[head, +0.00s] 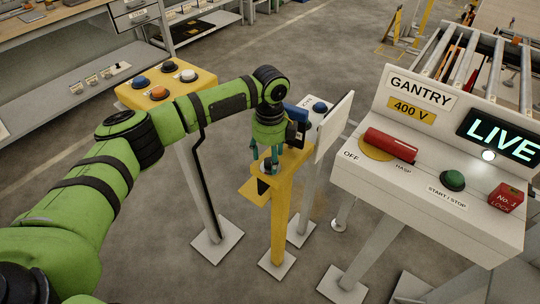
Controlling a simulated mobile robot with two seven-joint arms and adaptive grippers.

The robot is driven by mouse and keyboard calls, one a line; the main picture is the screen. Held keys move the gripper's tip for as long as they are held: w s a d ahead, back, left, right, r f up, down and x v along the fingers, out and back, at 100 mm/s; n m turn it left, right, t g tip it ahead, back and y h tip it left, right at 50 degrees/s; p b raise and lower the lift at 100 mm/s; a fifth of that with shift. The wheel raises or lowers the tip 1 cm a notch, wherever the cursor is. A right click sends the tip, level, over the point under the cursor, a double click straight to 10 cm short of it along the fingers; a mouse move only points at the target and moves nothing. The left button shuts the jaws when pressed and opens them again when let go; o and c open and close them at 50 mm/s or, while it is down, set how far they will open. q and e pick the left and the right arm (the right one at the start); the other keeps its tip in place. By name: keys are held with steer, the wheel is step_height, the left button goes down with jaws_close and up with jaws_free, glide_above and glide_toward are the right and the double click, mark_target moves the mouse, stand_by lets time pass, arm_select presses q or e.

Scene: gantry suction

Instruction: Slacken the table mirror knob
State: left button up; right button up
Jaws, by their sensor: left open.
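My left gripper (265,157) points down over the top of a yellow post (280,215) in the middle of the head view. Its teal fingers are open, one on each side of a small dark knob-like part (267,167) on the post's top. The fingers and the wrist partly hide this part, and I cannot tell whether they touch it. A pale flat panel (335,126), possibly the mirror, stands tilted just right of the post. No label marks the knob. My right gripper is not in view.
A white gantry console (345,175) with a red hasp handle (391,145), green button (452,180) and LIVE display (500,135) stands at right. A yellow button box (140,98) is behind my left arm.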

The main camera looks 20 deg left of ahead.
arm_select(q)
steer(key=shift+f, duration=0.5)
steer(key=c, duration=1.1)
steer(key=shift+c, duration=0.2)
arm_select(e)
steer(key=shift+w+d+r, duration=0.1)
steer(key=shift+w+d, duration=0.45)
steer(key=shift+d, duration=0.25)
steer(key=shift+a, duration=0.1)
